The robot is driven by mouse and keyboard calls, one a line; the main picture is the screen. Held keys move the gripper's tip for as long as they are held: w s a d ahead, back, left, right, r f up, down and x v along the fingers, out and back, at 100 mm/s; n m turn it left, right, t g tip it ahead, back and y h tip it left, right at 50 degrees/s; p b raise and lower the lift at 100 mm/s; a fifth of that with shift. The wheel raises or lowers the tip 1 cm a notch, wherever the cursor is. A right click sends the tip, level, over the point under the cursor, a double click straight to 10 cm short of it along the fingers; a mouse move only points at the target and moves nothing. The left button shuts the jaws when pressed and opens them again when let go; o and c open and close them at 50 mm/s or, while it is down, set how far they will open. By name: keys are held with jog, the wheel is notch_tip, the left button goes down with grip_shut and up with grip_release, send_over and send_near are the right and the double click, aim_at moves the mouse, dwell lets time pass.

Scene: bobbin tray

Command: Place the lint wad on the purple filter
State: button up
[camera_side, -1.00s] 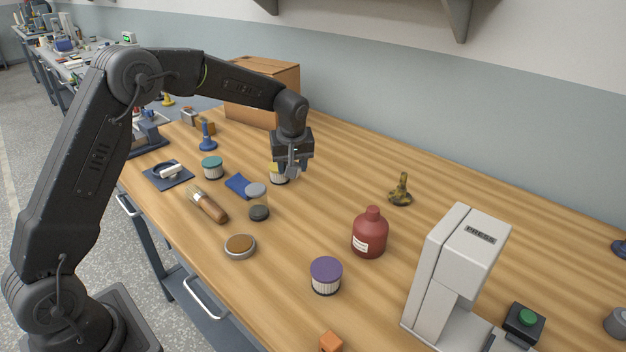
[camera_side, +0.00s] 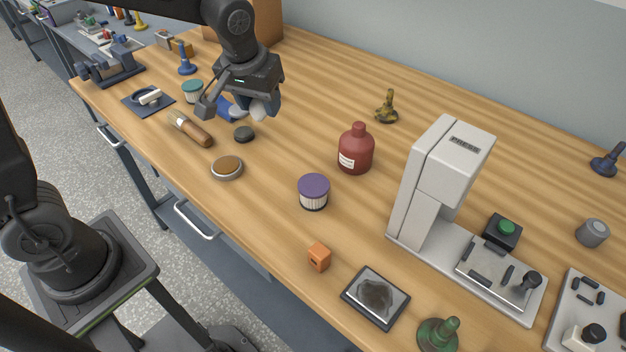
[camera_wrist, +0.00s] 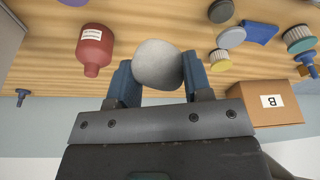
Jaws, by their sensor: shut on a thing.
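The lint wad is a pale grey, rounded lump (camera_wrist: 158,65) in the wrist view. My gripper (camera_wrist: 160,82) is shut on it, with one blue-grey finger on each side. In the side view a whitish bit of the wad (camera_side: 260,109) shows under my gripper (camera_side: 256,106), partly hidden by the fingers and wrist. The purple filter (camera_side: 314,190), a short pleated cylinder with a purple top, stands upright on the table, to the right and nearer the front than my gripper. A purple edge (camera_wrist: 73,2) shows at the top of the wrist view.
A red bottle (camera_side: 356,152) stands just behind the purple filter. An orange block (camera_side: 319,257) is in front; the white press (camera_side: 440,175) stands right.

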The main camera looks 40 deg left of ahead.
send_over(315, 182)
jog(key=f, duration=0.7)
jog(key=shift+s+d, duration=0.1)
jog(key=shift+s, duration=0.3)
jog(key=shift+f, duration=2)
jog(key=o, duration=0.9)
jog(key=shift+f, duration=0.15)
jog(key=v, duration=1.2)
jog(key=shift+r, duration=0.25)
